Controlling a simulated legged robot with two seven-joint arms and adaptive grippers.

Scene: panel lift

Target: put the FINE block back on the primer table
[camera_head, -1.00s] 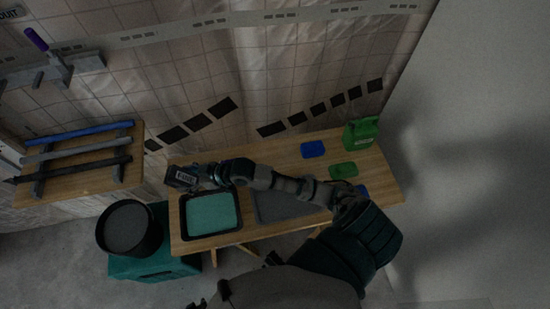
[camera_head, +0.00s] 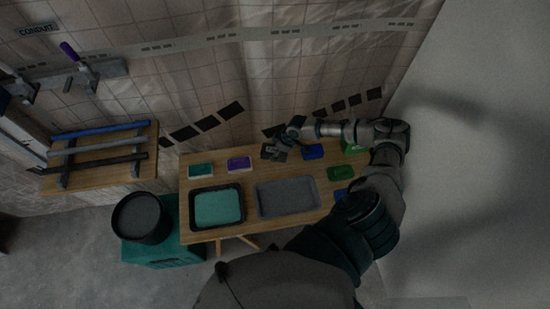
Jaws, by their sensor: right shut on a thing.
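My right gripper (camera_head: 283,143) is shut on the FINE block (camera_head: 272,153), a small dark grey block partly hidden by the fingers. The block shows over the back part of the wooden primer table (camera_head: 248,223), between a purple block (camera_head: 240,164) and a blue block (camera_head: 313,151). I cannot tell whether it touches the tabletop. Its label is not readable now. My left gripper is not in view.
A teal block (camera_head: 201,171) lies at the back left of the table. A teal-filled tray (camera_head: 218,208) and a grey tray (camera_head: 287,198) lie in front. A green block (camera_head: 341,174) and green container (camera_head: 354,146) are right. A black bucket (camera_head: 141,217) stands left.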

